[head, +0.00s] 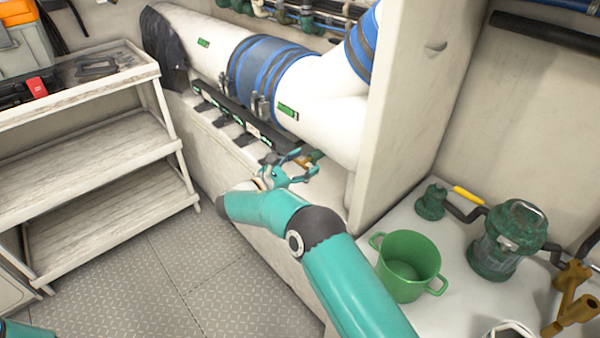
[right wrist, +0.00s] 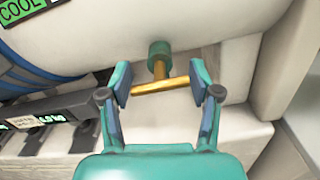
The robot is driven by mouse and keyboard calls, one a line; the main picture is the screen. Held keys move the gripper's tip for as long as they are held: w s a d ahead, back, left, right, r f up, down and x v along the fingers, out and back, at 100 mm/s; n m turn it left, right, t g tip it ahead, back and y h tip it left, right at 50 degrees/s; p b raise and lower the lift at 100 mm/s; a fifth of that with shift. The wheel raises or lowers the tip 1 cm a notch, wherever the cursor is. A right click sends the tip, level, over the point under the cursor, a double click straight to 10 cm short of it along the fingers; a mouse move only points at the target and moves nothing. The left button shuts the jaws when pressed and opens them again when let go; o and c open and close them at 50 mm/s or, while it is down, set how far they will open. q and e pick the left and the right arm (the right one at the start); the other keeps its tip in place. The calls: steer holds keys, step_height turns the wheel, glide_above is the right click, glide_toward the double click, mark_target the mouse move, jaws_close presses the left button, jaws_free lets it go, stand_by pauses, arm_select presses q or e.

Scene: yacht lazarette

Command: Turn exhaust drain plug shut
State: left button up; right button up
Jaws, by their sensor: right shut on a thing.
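The exhaust drain plug has a brass T-handle (right wrist: 160,87) with a stem running up to a green collar (right wrist: 159,54) under the white exhaust pipe (right wrist: 150,20). In the head view the drain plug (head: 316,156) is small and partly hidden by my fingers. My right gripper (head: 305,164) is under the pipe (head: 325,105). In the right wrist view my right gripper (right wrist: 160,84) has one finger at each end of the crossbar and is shut on it. The crossbar lies nearly level across that view. My left gripper is out of view.
A green pot (head: 408,265), a green pump-like unit (head: 507,240) and brass fittings (head: 572,297) stand right of the white partition (head: 418,100). A wooden shelf unit (head: 100,150) stands at left. The tread-plate floor (head: 160,285) between is clear. A dark rail with labels (head: 235,115) runs below the pipe.

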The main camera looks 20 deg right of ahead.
steer(key=shift+s+f, duration=0.15)
steer(key=o, duration=0.8)
steer(key=shift+o, duration=1.2)
steer(key=shift+s, duration=0.1)
steer(key=shift+a, duration=0.1)
steer(key=v, duration=1.1)
steer(key=shift+a, duration=0.45)
steer(key=shift+d, duration=0.1)
